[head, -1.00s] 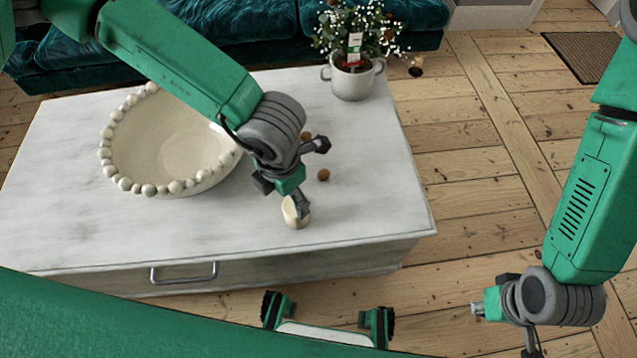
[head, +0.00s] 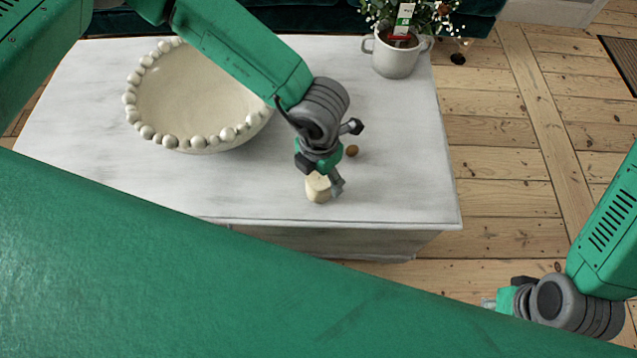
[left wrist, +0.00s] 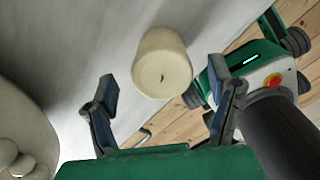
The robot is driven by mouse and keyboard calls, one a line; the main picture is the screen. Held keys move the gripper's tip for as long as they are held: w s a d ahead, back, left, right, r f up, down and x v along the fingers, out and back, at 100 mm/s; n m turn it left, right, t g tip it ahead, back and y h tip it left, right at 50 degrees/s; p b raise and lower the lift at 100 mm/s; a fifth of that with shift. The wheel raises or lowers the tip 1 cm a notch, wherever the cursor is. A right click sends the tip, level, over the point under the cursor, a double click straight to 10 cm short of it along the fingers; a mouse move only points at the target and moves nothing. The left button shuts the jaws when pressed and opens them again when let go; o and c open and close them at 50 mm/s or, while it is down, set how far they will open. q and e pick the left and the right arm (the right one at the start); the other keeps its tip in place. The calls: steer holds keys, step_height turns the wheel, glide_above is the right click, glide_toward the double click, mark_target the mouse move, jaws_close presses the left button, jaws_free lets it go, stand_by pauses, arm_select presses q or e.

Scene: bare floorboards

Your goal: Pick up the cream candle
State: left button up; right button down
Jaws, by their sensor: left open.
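The cream candle (head: 317,187) is a short cylinder standing on the white tabletop (head: 390,185) near its front right. In the left wrist view the candle (left wrist: 162,62) shows its round top and dark wick. My left gripper (head: 325,180) is right over the candle and partly hides it in the head view. In the left wrist view my left gripper (left wrist: 163,96) is open, one finger on each side of the candle's near end, with a gap to the left finger. My right gripper (head: 490,303) is low at the right, away from the table, its fingers mostly hidden.
A large cream bowl with a beaded rim (head: 200,140) stands to the left on the table. A potted plant (head: 395,58) stands at the back right corner. A small brown ball (head: 352,151) lies close behind the gripper. The front right tabletop is clear.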

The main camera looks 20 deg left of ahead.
arm_select(q)
step_height(320, 180, down, 4)
steer(key=shift+s+f+b, duration=0.1)
steer(key=shift+f+b, duration=0.05)
steer(key=shift+b, duration=0.7)
steer(key=shift+d+f, duration=0.1)
steer(key=shift+f, duration=0.05)
steer(key=shift+d, duration=0.1)
steer(key=c, duration=1.3)
steer(key=shift+a, duration=0.25)
steer(key=shift+c, duration=0.5)
